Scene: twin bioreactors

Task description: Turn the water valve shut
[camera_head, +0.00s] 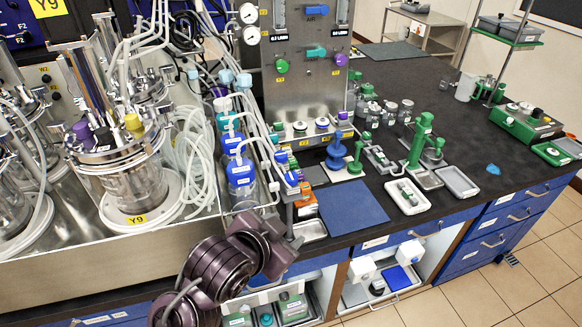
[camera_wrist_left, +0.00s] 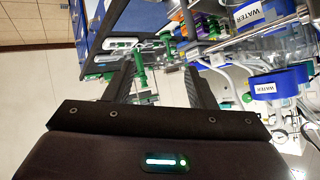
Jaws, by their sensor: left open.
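My left gripper (camera_head: 288,205) is near the bench's front edge, right of the blue-capped bottles (camera_head: 241,172). In the left wrist view its two fingers (camera_wrist_left: 158,70) are apart, with nothing held between them. Small blue handles (camera_head: 291,178) sit on a rail beside the bottles, just beyond the gripper. I cannot read which valve is the water one. Bottles labelled WATER (camera_wrist_left: 265,88) show at the right of the left wrist view. My right gripper is not in view.
A steel bioreactor vessel (camera_head: 130,180) with many tubes stands left of the bottles. A blue mat (camera_head: 350,207) lies clear on the dark bench, right of my gripper. A green stand (camera_head: 420,140) and trays (camera_head: 408,197) are further right.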

